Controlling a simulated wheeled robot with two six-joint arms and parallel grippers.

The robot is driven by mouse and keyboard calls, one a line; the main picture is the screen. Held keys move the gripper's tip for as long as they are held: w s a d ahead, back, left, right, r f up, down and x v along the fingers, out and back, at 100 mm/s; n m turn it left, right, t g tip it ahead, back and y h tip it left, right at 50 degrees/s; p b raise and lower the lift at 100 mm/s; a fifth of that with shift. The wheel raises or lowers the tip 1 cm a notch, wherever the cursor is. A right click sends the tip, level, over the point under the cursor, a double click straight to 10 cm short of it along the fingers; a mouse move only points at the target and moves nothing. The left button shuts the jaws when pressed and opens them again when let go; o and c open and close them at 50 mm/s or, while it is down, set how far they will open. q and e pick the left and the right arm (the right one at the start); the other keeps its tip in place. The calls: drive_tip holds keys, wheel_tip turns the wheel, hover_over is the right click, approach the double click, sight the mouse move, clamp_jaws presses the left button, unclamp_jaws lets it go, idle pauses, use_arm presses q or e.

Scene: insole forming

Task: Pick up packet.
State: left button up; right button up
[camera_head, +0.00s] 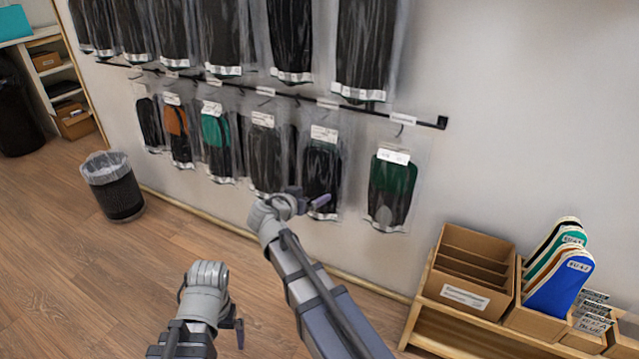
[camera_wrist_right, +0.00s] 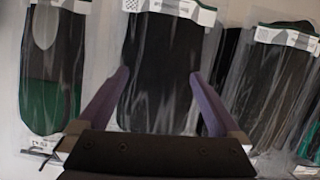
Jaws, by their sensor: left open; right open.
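Clear packets with insoles hang on hooks from a black rail on the wall, including a dark one (camera_head: 322,165) and a green one (camera_head: 391,190) at the right end. My right gripper (camera_head: 312,205) is raised in front of the lower row, by the dark packet. In the right wrist view my right gripper (camera_wrist_right: 158,76) is open, and a dark packet (camera_wrist_right: 157,60) shows between its two purple fingers. I cannot tell whether they touch it. Other packets flank it, a dark and green one (camera_wrist_right: 52,75) at left. My left gripper (camera_head: 239,334) is low, away from the packets.
A low wooden bench (camera_head: 440,333) at the right holds a cardboard organiser (camera_head: 470,268) and several upright coloured insoles (camera_head: 560,287). A lined waste bin (camera_head: 115,190) stands by the wall at left. More packets (camera_head: 290,40) hang above.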

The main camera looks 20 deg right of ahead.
drive_tip(key=shift+b+x, duration=0.3)
drive_tip(key=shift+x, duration=0.95)
drive_tip(key=shift+a, duration=0.1)
drive_tip(key=shift+c, duration=0.2)
drive_tip(key=c, duration=1.1)
